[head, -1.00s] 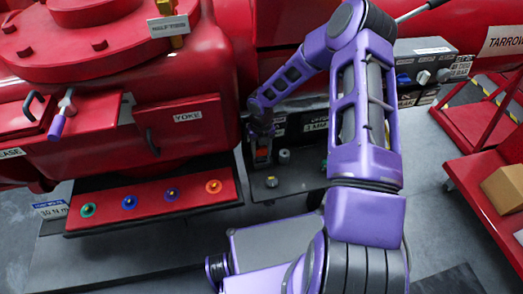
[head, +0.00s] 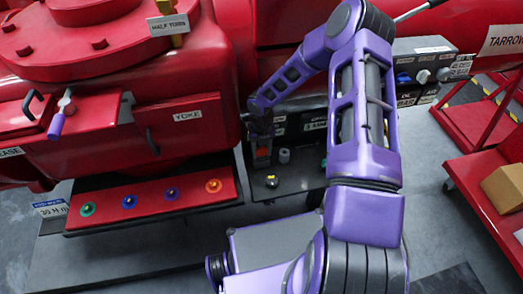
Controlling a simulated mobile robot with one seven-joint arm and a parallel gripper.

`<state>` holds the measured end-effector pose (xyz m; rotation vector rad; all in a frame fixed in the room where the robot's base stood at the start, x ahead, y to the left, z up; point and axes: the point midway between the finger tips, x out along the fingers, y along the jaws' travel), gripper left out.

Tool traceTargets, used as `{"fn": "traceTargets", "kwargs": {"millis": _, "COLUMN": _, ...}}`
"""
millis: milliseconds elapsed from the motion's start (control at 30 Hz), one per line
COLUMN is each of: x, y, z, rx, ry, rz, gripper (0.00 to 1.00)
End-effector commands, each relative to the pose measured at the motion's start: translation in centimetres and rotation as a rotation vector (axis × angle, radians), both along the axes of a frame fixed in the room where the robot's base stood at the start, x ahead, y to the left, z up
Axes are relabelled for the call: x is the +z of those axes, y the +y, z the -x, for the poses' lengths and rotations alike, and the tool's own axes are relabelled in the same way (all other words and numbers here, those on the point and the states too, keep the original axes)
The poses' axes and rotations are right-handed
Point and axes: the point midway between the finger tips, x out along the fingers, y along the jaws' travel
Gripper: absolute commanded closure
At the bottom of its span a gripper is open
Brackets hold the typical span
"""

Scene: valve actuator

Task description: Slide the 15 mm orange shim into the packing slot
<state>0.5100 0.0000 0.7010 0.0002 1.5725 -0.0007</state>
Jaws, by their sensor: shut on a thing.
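My gripper (head: 261,139) is small and far off, pointing down over the dark bench at the centre of the head view. It is shut on a small orange piece, taken to be the orange shim (head: 262,152), which shows just below its fingers. A dark upright block or frame stands around or behind the orange piece; I cannot tell which. The packing slot cannot be made out, nor whether the shim touches anything. My purple arm comes in from the right and hides part of the bench.
A grey peg (head: 285,156) and a yellow-topped knob (head: 272,181) stand on the dark bench (head: 297,182) close by. A red shelf (head: 150,195) with several coloured rings lies left. The red YOKE housing (head: 185,130) rises left of my gripper. A switch box (head: 424,62) is at right.

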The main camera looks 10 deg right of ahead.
Motion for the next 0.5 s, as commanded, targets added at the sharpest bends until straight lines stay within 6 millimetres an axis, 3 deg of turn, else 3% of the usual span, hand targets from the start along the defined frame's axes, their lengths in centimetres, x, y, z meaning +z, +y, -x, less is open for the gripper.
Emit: {"fn": "traceTargets", "kwargs": {"millis": 500, "x": -1.4, "y": 0.0, "z": 0.0, "rx": 0.000, "ry": 0.000, "rz": 0.000, "gripper": 1.00}}
